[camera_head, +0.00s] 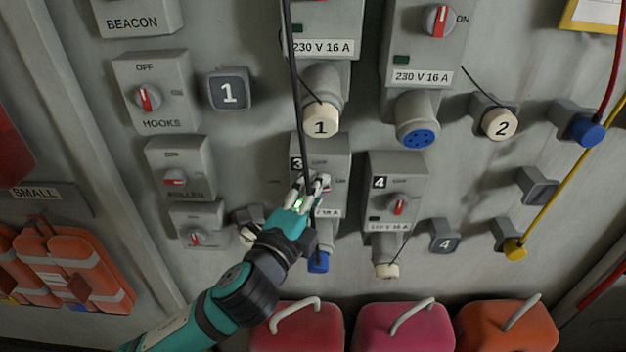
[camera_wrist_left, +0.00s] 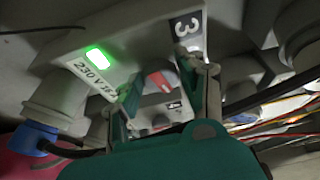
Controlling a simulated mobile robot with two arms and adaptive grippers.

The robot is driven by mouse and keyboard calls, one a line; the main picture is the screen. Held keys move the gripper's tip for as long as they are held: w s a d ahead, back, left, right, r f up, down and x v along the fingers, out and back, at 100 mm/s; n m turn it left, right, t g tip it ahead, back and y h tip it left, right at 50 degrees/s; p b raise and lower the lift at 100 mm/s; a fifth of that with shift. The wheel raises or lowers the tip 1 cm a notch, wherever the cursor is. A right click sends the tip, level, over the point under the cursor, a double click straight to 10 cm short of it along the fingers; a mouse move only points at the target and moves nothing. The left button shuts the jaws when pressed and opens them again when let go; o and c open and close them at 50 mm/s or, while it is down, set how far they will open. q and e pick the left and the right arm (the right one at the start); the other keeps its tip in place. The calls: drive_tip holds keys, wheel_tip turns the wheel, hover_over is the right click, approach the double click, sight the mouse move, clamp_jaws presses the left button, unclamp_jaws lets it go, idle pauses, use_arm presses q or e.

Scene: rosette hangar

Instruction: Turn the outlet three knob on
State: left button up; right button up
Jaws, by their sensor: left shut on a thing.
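The outlet three box (camera_head: 328,150) is on the grey wall panel, below the 230 V 16 A outlet with the cap marked 1. My left gripper (camera_head: 314,188) is at its front and hides most of its knob. In the left wrist view the grey knob with a red mark (camera_wrist_left: 159,80) sits between the fingers of the left gripper (camera_wrist_left: 165,88), which is shut on it. A green lamp (camera_wrist_left: 98,57) on this box is lit brightly. A blue plug (camera_head: 318,263) is in the socket below the box. My right gripper is not in view.
The outlet four box (camera_head: 412,170) is close on the right. A black cable (camera_head: 294,80) hangs down in front of outlet three. Knob boxes for hooks (camera_head: 165,108) and others stand left. Red, pink and orange cans (camera_head: 405,330) stand below.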

use_arm(q)
drive_tip(key=shift+r+m+g+y, duration=0.1)
drive_tip(key=shift+m+g+y, duration=0.2)
drive_tip(key=shift+m, duration=0.6)
drive_tip(key=o, duration=1.2)
drive_tip(key=v, duration=0.7)
drive_tip(key=shift+s+a, duration=0.1)
drive_tip(key=shift+s, duration=0.1)
